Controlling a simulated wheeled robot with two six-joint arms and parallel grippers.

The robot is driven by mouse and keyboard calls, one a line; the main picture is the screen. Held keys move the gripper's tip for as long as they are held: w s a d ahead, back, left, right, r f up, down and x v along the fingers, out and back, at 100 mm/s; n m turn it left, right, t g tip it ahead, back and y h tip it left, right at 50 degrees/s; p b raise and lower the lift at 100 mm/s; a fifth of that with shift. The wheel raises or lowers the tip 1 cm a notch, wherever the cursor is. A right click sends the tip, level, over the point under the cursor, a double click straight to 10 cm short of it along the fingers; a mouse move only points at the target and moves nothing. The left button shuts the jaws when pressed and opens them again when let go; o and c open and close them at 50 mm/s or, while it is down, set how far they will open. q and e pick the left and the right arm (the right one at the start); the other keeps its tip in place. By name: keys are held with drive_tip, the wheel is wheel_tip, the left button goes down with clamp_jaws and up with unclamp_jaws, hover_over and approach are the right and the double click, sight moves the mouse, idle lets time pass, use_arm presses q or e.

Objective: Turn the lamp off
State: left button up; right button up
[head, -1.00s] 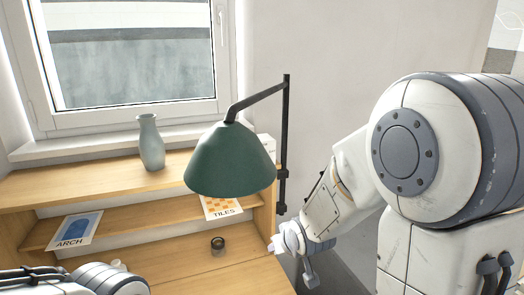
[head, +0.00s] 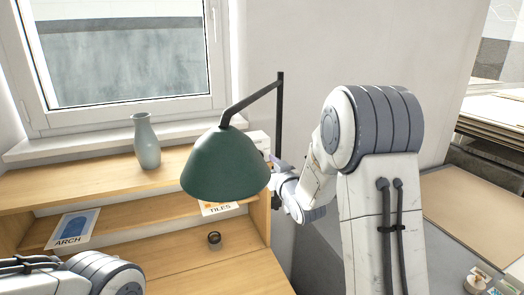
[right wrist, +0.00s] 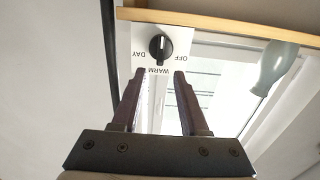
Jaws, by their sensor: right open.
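The lamp has a dark green shade (head: 224,165) on a black arm and upright post (head: 280,105), over the desk in the head view. Whether it is lit cannot be told. In the right wrist view a black rotary knob (right wrist: 161,47) sits on a white plate (right wrist: 181,38) marked DAY, WARM and OFF, seen upside down. A pale line marks the knob, but its setting is unclear. My right gripper (right wrist: 161,73) is open and empty, its fingertips just short of the knob, one to each side. In the head view it is partly hidden beside the post. My left gripper is out of view.
A wooden desk with shelves (head: 170,262) carries a grey-green vase (head: 146,142), an ARCH card (head: 72,229), a TILES card (head: 218,208) and a small dark round item (head: 214,238). A window stands behind. The lamp post is close to my right gripper.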

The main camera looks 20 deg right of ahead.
drive_tip(key=shift+w+p, duration=0.65)
drive_tip(key=shift+w, duration=1.35)
clamp_jaws()
